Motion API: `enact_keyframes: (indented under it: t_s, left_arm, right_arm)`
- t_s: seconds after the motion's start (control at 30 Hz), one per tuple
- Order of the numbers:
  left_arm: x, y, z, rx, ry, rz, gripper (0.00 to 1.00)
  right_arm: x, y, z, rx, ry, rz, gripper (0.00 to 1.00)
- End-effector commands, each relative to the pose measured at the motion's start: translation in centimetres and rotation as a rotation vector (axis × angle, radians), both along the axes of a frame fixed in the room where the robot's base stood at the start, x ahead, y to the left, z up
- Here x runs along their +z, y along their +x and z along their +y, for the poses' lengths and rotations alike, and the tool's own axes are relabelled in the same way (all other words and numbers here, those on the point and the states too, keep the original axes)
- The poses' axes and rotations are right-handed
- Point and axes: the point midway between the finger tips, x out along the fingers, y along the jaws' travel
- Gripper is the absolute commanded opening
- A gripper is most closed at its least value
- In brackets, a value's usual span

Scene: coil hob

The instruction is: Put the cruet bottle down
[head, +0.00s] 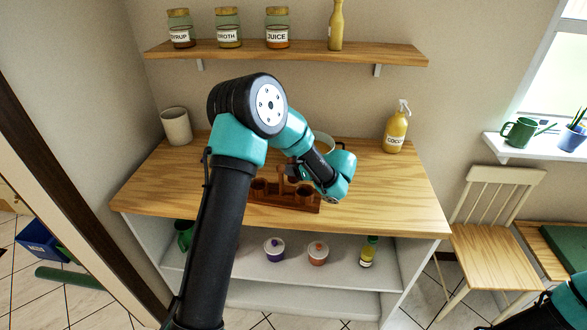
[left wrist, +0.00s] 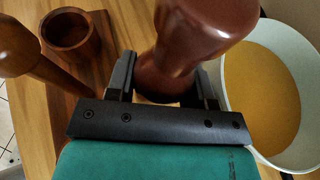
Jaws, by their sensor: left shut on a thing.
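In the left wrist view my left gripper (left wrist: 163,88) is shut on a glossy reddish-brown bottle (left wrist: 195,40), which I take to be the cruet bottle. The bottle is between the wooden stand and the pot; its lower end is partly hidden by the fingers, so I cannot tell whether it touches the counter. The dark wooden stand (left wrist: 103,25) has a round empty cup (left wrist: 72,36). My right gripper is out of view.
A pale pot (left wrist: 305,50) of yellow-orange contents is close to the bottle. A brown wooden object (left wrist: 22,50) stands by the cup. The counter (head: 395,195) is clear on the right, before the spray bottle (head: 396,132). A cream canister (head: 176,127) stands at the back left.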

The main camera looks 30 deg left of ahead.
Motion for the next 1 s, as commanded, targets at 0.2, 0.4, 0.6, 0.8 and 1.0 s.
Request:
enact_keyframes:
  t_s: [0.2,0.4,0.6,0.8,1.0]
  left_arm:
    - [3.6,0.0,0.0,0.001,0.001,-0.004,0.14]
    - [7.1,0.0,0.0,0.000,0.000,-0.003,0.14]
    - [8.9,0.0,0.0,0.000,0.000,-0.002,0.14]
    - [9.1,0.0,0.0,0.000,0.000,0.000,0.14]
    - [9.1,0.0,0.0,0.000,0.000,0.000,0.14]
  right_arm:
    - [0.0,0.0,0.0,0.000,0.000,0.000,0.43]
    - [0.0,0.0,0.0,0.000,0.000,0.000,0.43]
    - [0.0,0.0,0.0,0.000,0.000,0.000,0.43]
    - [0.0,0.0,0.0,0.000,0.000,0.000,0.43]
    - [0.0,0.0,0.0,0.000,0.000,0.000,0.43]
